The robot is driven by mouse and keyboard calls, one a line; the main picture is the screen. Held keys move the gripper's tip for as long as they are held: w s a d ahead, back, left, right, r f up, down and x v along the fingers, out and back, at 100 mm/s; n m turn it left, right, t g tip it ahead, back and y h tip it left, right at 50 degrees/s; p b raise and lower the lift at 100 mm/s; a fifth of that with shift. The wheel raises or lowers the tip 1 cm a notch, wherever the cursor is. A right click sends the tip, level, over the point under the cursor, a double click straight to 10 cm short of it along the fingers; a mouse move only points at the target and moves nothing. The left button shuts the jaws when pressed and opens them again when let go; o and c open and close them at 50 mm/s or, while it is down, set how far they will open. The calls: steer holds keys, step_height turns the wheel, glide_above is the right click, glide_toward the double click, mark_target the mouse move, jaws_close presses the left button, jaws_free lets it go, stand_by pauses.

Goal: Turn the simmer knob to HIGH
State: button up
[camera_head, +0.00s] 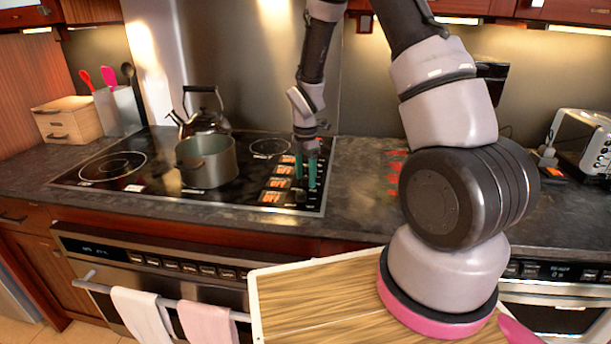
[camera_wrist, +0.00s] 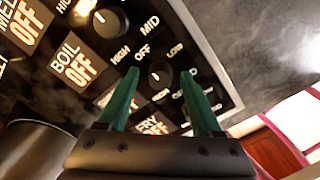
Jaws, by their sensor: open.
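My gripper (camera_wrist: 160,80) is open, its two green fingers apart and empty. In the head view my gripper (camera_head: 306,176) hangs over the right side of the black cooktop (camera_head: 235,192). In the wrist view a round dark knob (camera_wrist: 160,74) with a small white mark shows between the fingertips; I cannot tell if they touch it. HIGH, MID, OFF and LOW are printed nearby. This knob seems to line up with a label starting with S, partly hidden by the left finger, so it looks like the simmer knob. Its exact setting is unclear.
Another knob (camera_wrist: 111,18) sits up-left of it, near the BOIL OFF label (camera_wrist: 75,62). A pot (camera_head: 206,163) and a kettle (camera_head: 203,118) stand on the cooktop to the left. A toaster (camera_head: 582,145) stands at far right. The counter right of the cooktop is mostly free.

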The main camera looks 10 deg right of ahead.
jaws_close()
